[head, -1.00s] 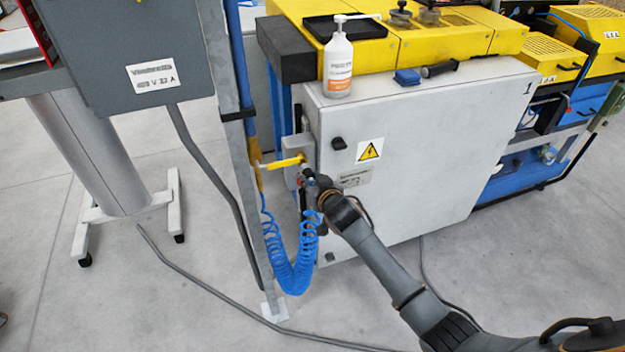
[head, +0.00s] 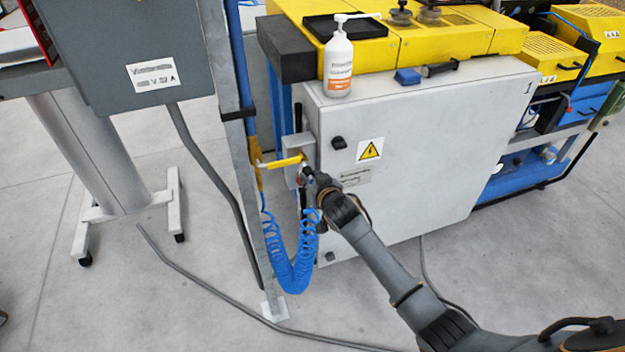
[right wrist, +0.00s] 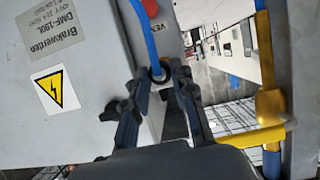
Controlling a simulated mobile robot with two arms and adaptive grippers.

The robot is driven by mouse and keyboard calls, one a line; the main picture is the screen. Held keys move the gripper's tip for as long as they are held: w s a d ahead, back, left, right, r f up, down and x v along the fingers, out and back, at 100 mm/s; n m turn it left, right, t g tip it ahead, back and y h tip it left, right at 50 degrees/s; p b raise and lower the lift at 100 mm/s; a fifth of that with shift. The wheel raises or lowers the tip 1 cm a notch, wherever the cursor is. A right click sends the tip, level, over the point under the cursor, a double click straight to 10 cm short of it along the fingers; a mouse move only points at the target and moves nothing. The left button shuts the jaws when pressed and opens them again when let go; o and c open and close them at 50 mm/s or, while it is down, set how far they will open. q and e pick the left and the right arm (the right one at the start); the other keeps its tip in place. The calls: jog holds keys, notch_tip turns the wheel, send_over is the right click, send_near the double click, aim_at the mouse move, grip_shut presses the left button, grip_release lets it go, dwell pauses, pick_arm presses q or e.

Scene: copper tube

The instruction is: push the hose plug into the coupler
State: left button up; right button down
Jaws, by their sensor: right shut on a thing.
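My right gripper (head: 308,180) is at the grey box (head: 292,150) on the left side of the white cabinet. In the right wrist view the gripper (right wrist: 162,76) has its fingers closed in around the end of a blue hose (right wrist: 146,38), where a small round metal fitting, the hose plug (right wrist: 157,74), shows between the fingertips. The coiled blue hose (head: 290,275) hangs below the gripper in the head view. The coupler cannot be made out clearly, so I cannot tell whether the plug touches it. My left gripper is not in view.
A yellow lever (head: 283,162) sticks out left of the grey box, close to a metal post (head: 242,150). The white cabinet (head: 425,150) with a black knob (head: 338,143) stands right beside my gripper. A pump bottle (head: 338,68) stands on the cabinet.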

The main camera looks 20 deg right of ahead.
jog(key=shift+w, duration=0.45)
jog(key=c, duration=1)
grip_release()
jog(key=shift+s, duration=0.1)
jog(key=v, duration=1.2)
jog(key=s+d+f+g, duration=0.15)
jog(key=s+f, duration=0.35)
jog(key=f, duration=0.5)
jog(key=s+f+n+g, duration=0.1)
jog(key=s+f+g, duration=0.25)
jog(key=f, duration=0.75)
jog(key=s+d+f+g, duration=0.1)
jog(key=s+f, duration=0.4)
jog(key=f, duration=0.5)
jog(key=s+f+g, duration=0.2)
jog(key=s+f, duration=0.4)
jog(key=s, duration=0.6)
jog(key=s+f+g, duration=0.2)
jog(key=s+f, duration=0.5)
jog(key=s, duration=0.6)
jog(key=s+f+n+g, duration=0.1)
jog(key=s+f, duration=0.5)
jog(key=s, duration=0.6)
jog(key=shift+s+d+f+g, duration=0.2)
jog(key=shift+d+f+g, duration=0.15)
jog(key=shift+g, duration=0.45)
